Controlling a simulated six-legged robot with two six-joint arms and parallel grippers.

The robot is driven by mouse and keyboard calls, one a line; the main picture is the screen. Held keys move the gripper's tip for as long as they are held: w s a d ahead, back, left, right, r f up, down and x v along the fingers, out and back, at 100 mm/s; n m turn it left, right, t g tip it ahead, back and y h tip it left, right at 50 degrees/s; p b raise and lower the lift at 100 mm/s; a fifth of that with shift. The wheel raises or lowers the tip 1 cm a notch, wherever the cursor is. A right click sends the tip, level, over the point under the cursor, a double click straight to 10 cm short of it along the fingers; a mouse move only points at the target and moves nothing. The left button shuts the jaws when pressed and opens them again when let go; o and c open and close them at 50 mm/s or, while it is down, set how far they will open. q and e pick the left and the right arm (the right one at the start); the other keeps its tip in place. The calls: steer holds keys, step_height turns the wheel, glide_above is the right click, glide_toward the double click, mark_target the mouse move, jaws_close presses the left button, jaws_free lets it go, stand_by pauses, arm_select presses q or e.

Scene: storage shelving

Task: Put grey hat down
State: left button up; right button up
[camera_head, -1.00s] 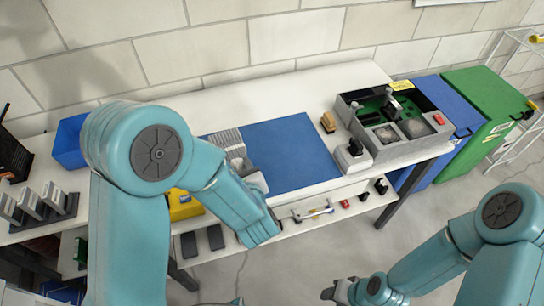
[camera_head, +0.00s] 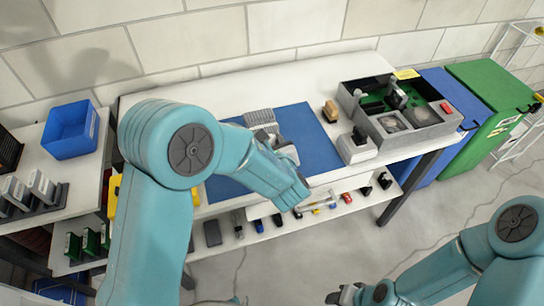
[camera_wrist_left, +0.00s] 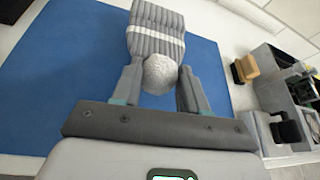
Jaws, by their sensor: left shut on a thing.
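The grey hat (camera_head: 262,118) is ribbed, with a pale stripe and a fuzzy light pom-pom. It is over the blue mat (camera_head: 316,138) on the white table; I cannot tell whether it touches the mat. My left gripper (camera_head: 272,137) is shut on its pom-pom end. In the left wrist view the hat (camera_wrist_left: 157,28) extends away from the fingers, with the pom-pom between the fingers of the left gripper (camera_wrist_left: 158,70). My right gripper (camera_head: 340,296) is low at the bottom of the head view, away from the table; its jaw state is unclear.
A grey device box (camera_head: 400,115) and a small brown-topped block (camera_head: 330,111) stand right of the mat. A blue bin (camera_head: 70,130) is at the left. A lower shelf (camera_head: 235,238) holds small items. The table behind the mat is clear.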

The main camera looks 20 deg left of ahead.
arm_select(q)
steer(key=shift+f, duration=2.5)
steer(key=shift+f+b, duration=0.2)
steer(key=shift+b, duration=0.2)
steer(key=o, duration=1.2)
steer(key=shift+r, duration=0.1)
steer(key=shift+c, duration=0.2)
